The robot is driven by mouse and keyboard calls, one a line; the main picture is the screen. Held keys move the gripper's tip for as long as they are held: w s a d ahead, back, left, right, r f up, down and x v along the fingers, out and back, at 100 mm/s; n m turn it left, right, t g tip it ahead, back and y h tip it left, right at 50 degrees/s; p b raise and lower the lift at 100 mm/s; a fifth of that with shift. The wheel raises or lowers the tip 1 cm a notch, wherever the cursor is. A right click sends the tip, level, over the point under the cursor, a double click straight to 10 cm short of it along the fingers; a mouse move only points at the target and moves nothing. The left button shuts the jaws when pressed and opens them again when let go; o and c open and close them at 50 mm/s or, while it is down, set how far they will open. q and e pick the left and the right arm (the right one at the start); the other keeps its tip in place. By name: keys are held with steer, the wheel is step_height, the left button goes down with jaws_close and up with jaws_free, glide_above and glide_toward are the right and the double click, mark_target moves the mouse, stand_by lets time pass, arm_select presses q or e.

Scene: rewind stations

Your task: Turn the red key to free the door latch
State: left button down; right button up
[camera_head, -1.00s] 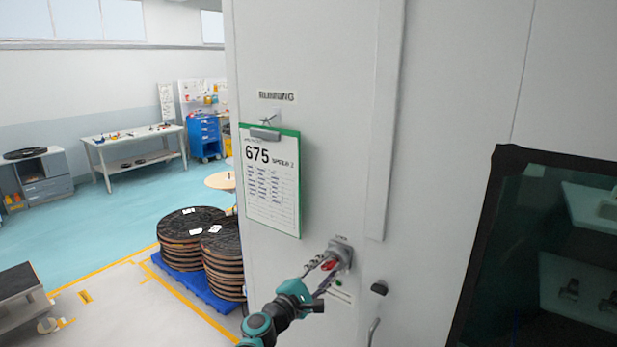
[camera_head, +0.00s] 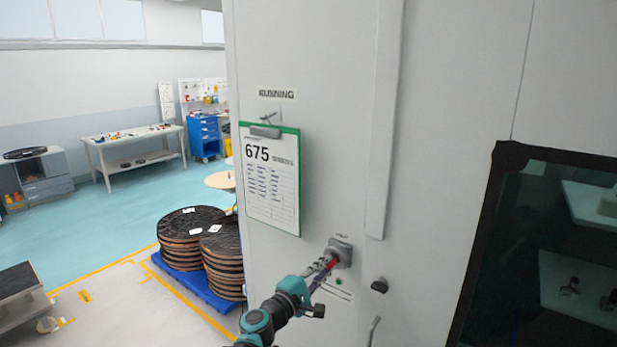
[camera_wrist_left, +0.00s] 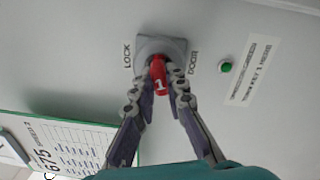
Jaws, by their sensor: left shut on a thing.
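The red key (camera_wrist_left: 158,77), marked "1", sits in a square grey lock plate (camera_wrist_left: 172,46) on the pale cabinet wall. The words "LOCK" and "DOOR" stand on either side of the plate in the left wrist view. My left gripper (camera_wrist_left: 158,88) is shut on the red key, with a finger on each side of it. In the head view, the left gripper (camera_head: 326,268) reaches up to the lock plate (camera_head: 342,250) and partly hides the key. The door latch itself cannot be made out. My right gripper is not in view.
A green indicator (camera_wrist_left: 226,67) and a printed label (camera_wrist_left: 254,70) are beside the lock. A clipboard (camera_head: 270,185) hangs up and left of it. Stacked reels (camera_head: 190,235) stand on the floor at left.

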arm_select(q)
steer(key=shift+m, duration=1.3)
steer(key=shift+m, duration=0.6)
steer(key=c, duration=1.9)
jaws_free()
steer(key=shift+m, duration=0.3)
steer(key=o, duration=0.4)
steer(key=shift+o, duration=0.2)
